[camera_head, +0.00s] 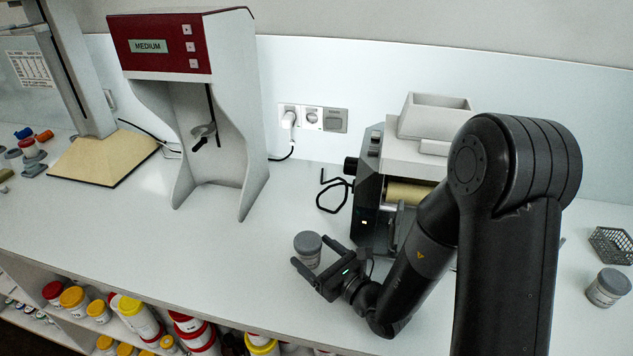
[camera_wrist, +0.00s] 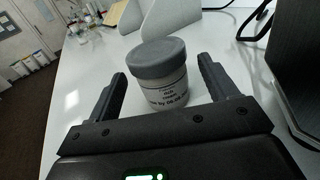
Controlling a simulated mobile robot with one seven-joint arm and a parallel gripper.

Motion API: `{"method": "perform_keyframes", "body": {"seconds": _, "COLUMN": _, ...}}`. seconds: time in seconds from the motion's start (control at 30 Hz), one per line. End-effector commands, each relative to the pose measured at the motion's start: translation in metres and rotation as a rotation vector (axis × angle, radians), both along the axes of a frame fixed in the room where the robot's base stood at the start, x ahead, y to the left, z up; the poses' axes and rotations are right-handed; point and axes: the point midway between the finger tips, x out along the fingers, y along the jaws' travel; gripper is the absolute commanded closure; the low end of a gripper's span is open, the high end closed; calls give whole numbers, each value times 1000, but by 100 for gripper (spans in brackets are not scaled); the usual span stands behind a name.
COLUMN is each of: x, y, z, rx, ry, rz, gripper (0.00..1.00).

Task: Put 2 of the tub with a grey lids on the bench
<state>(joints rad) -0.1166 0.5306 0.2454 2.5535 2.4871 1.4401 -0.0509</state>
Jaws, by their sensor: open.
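A tub with a grey lid (camera_head: 308,247) stands upright on the white bench (camera_head: 245,255), in front of the dark mill. In the wrist view the same tub (camera_wrist: 160,82) has a white labelled body and stands between and slightly beyond the two fingers. My gripper (camera_head: 312,262) is open, with a finger on each side of the tub; I cannot tell whether either finger touches it. A second tub with a grey lid (camera_head: 608,287) stands upright on the bench at the far right, well away from my gripper.
A mill with a yellow roller (camera_head: 408,193) stands behind my arm. A red-and-white mixer (camera_head: 215,110) stands at left centre. A wire basket (camera_head: 612,245) sits near the right tub. Shelves below hold several red- and yellow-lidded tubs (camera_head: 140,318). Bench left of my gripper is clear.

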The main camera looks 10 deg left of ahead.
Motion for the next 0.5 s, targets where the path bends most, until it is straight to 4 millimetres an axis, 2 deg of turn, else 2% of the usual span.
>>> {"method": "perform_keyframes", "body": {"seconds": 0.17, "x": 0, "y": 0, "z": 12, "rx": 1, "ry": -4, "rz": 0, "gripper": 22}}
{"method": "perform_keyframes", "body": {"seconds": 0.5, "x": 1, "y": 0, "z": 57, "rx": 1, "ry": -6, "rz": 2, "gripper": 22}}
